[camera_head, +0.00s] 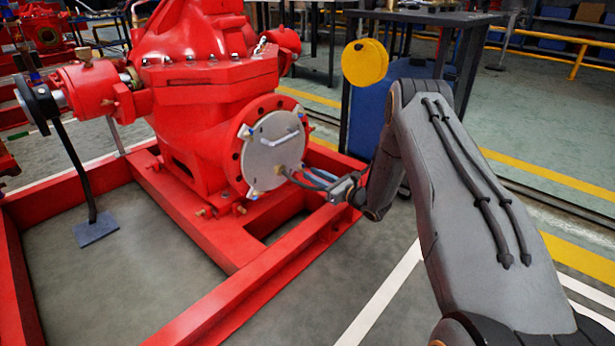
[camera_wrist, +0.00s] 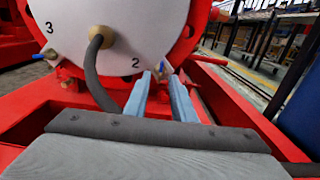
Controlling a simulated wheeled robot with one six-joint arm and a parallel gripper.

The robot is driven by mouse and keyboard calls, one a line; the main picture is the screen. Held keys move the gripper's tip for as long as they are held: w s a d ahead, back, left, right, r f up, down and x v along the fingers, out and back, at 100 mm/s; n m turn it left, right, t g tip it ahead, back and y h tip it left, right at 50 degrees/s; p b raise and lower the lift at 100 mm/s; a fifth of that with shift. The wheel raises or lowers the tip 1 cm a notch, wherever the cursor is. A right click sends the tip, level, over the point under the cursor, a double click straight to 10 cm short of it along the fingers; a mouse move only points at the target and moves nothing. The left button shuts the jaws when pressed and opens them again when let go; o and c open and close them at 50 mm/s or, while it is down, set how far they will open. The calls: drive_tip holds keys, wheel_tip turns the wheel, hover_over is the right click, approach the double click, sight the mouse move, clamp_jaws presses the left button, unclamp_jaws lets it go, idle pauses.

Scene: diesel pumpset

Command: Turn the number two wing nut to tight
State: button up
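The round pale cover plate (camera_head: 268,158) sits on the red pump flange. In the wrist view the plate (camera_wrist: 115,22) shows the printed numbers 3 and 2. In the head view my gripper (camera_head: 335,190) is beside the plate's lower right, and the number two nut is not clear.
The number three wing nut (camera_wrist: 45,54) is at the plate's lower left. A dark hose (camera_wrist: 92,70) runs from the plate past my fingers' left side. Red frame rails (camera_head: 270,285) lie below. A blue cabinet (camera_head: 365,120) stands behind my arm.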

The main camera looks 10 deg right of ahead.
sight(303, 168)
drive_tip(key=b+x, duration=0.1)
drive_tip(key=x, duration=0.2)
drive_tip(key=shift+w, duration=0.15)
clamp_jaws()
drive_tip(key=shift+r, duration=0.1)
